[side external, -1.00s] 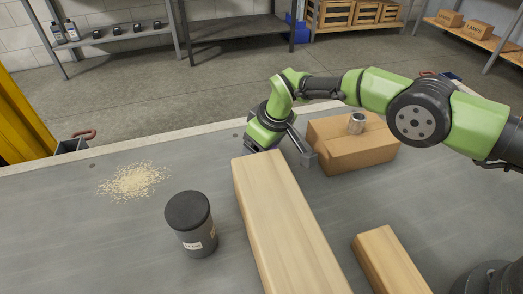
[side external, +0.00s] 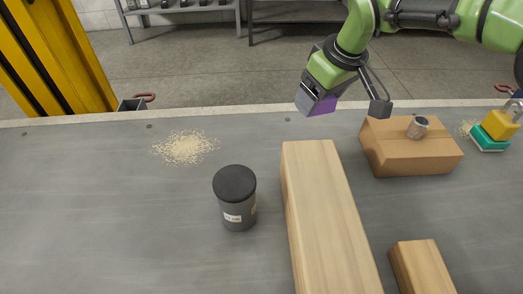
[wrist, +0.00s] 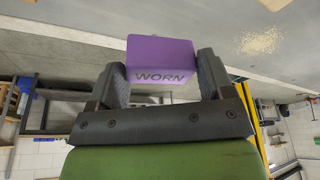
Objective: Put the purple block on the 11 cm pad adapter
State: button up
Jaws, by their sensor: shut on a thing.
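My gripper (side external: 316,92) is shut on the purple block (side external: 321,107). It holds the block in the air above the back part of the grey deck, beyond the far end of the long wooden beam. In the wrist view the purple block (wrist: 160,52) sits between both fingers and shows the word "WORN" on its side.
The long wooden beam (side external: 325,215) and a shorter timber (side external: 421,270) lie on the deck. A dark lidded canister (side external: 236,205) stands left of the beam. Pale grains (side external: 187,147) lie farther left. A yellow object (side external: 500,125) with a metal shackle sits on a green block (side external: 489,140).

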jog(key=s+a+r+n, duration=0.3)
jog(key=s+a+r, duration=0.35)
jog(key=a, duration=0.25)
notch_tip(320, 180, up, 4)
jog(key=n+g+y, duration=0.1)
jog(key=n, duration=0.3)
send_over(229, 179)
jog(key=d, duration=0.1)
jog(key=shift+m, duration=0.3)
jog(key=f, duration=0.9)
jog(key=shift+s+f, duration=0.25)
jog(key=shift+f, duration=0.15)
jog(key=o, duration=0.9)
jog(key=shift+o, duration=0.2)
jog(key=v, duration=1.2)
jog(key=shift+w+r, duration=0.25)
jog(key=shift+d, duration=0.15)
